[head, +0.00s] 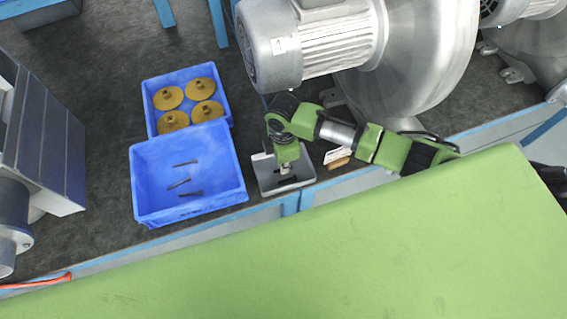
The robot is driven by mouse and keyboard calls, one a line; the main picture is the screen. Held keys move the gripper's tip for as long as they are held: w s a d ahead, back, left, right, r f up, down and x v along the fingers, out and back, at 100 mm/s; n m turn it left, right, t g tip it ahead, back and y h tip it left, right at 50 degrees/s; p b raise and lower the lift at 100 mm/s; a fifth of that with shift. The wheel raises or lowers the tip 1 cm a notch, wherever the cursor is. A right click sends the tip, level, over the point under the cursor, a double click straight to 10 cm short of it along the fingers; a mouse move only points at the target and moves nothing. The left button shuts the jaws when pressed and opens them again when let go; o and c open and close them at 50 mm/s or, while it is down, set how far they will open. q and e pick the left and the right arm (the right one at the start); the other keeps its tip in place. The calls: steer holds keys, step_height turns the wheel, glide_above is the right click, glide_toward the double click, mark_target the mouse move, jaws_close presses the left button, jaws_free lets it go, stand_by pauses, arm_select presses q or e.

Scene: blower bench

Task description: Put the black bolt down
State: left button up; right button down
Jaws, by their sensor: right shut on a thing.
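My right gripper (285,172) points down into a small grey tray (304,171) on the bench, close to its front edge. It is shut on the black bolt, which shows only as a small dark shape at the fingertips; whether it touches the tray floor I cannot tell. Three dark bolts lie apart on the floor of the near blue crate (150,200), left of the gripper. My left gripper is not in view.
Behind the near crate, another blue crate (152,100) holds several brass discs (168,98). A large grey blower (420,60) stands behind my right arm. A small brown-and-white item (338,158) lies right of the tray. A green surface (300,260) fills the foreground.

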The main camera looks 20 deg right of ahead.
steer(key=shift+f, duration=0.1)
steer(key=c, duration=2.6)
jaws_free()
steer(key=shift+f, duration=0.1)
steer(key=o, duration=0.4)
step_height(320, 180, up, 12)
steer(key=shift+r+b, duration=0.25)
steer(key=shift+b, duration=0.35)
steer(key=shift+f, duration=0.1)
